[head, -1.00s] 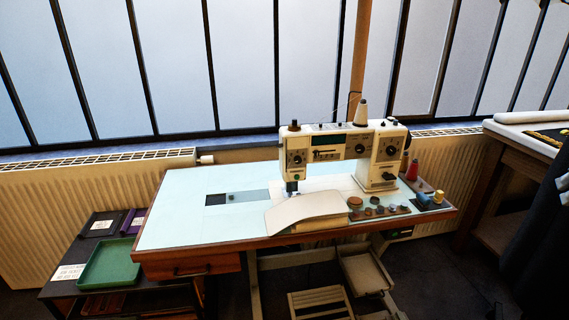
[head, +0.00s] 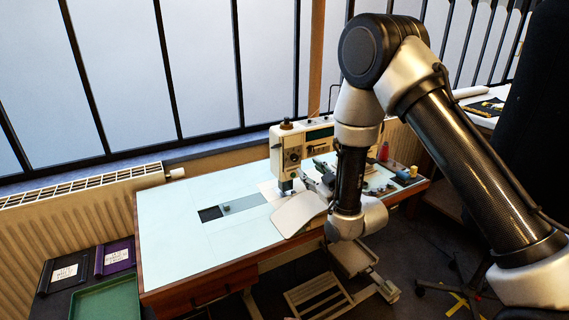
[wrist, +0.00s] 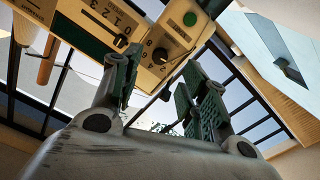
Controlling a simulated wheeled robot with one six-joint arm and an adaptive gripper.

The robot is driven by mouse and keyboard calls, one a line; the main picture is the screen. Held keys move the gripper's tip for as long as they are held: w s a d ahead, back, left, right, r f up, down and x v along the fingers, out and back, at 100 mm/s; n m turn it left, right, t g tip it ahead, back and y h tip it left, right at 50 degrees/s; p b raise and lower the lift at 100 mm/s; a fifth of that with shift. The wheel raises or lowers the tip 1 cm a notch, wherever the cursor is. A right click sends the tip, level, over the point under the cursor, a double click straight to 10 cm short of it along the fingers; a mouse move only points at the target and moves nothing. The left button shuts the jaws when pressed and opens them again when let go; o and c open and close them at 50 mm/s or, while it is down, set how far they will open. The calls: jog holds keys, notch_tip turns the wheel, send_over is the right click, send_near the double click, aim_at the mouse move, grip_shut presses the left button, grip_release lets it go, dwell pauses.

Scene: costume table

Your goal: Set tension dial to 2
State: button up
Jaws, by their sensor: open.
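The cream sewing machine (head: 291,140) stands on the pale blue table. A round dark dial (head: 293,155) shows on the front of its left head. In the wrist view a dark dial (wrist: 160,56) with digits around it, 8 and 6 readable, sits on the cream panel; its pointer setting is too small to read. My gripper (wrist: 161,72) is open and empty, its green-padded fingertips below and to either side of that dial in the picture, with no clear contact. In the head view my arm hides the machine's right part, and my gripper (head: 318,174) is partly visible before it.
A slider knob (wrist: 121,41) on a 0-to-3 scale lies left of the dial, and a green round button (wrist: 190,19) above it. Small items and a red spool (head: 384,151) are at right. The table's left (head: 175,235) is clear.

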aim_at(296, 160)
jog(key=x, duration=0.7)
jog(key=shift+w+a, duration=0.2)
jog(key=shift+a, duration=0.1)
grip_shut()
